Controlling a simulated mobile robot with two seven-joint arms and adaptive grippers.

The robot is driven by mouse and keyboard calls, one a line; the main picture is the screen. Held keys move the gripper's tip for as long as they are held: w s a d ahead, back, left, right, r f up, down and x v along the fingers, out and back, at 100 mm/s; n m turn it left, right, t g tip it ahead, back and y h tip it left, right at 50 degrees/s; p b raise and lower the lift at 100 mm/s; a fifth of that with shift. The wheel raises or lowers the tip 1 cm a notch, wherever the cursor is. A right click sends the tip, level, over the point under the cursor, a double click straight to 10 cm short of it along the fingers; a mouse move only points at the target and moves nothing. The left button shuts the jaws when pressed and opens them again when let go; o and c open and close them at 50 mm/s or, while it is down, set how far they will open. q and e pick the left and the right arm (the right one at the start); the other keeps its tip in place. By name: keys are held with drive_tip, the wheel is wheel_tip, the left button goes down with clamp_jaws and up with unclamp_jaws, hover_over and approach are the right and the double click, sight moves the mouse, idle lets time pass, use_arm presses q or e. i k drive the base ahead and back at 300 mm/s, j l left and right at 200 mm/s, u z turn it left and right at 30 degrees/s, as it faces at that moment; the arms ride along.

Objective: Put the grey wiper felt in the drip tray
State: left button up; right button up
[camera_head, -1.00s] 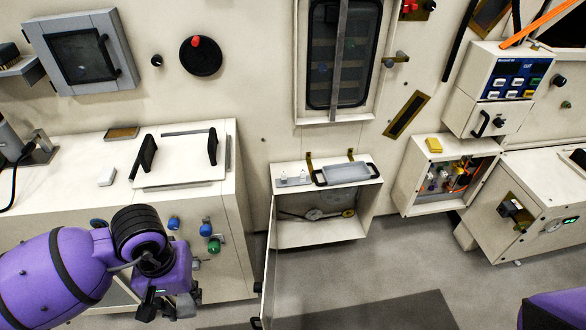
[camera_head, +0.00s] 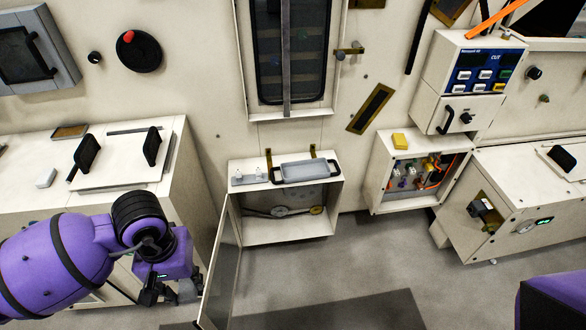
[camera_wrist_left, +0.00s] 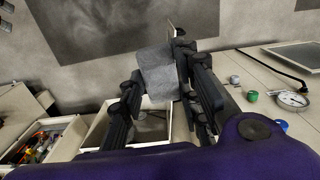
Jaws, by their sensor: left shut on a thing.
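The grey wiper felt (camera_wrist_left: 157,72) shows in the left wrist view as a soft grey piece between the fingers of my left gripper (camera_wrist_left: 160,78), which is shut on it. In the head view my left gripper (camera_head: 170,292) is low at the left, beside the left counter, pointing down; I cannot make out the felt there. The drip tray appears to be the shallow grey tray (camera_head: 310,172) with black end handles on top of the open cabinet, up and right of the gripper. My right gripper is out of view.
The open cabinet (camera_head: 290,220) has its door (camera_head: 220,268) swung out, close to the right of my left gripper. The left counter (camera_head: 110,197) carries a black-handled panel. A box with wiring (camera_head: 415,172) stands to the right. Floor ahead is clear.

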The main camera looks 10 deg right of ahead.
sight(305, 172)
drive_tip(key=i+l, duration=0.1)
drive_tip(key=l, duration=0.2)
drive_tip(key=i+l, duration=0.15)
drive_tip(key=l, duration=0.15)
drive_tip(key=i+l, duration=0.1)
drive_tip(key=l, duration=0.2)
drive_tip(key=i+l, duration=0.75)
drive_tip(key=i, duration=0.45)
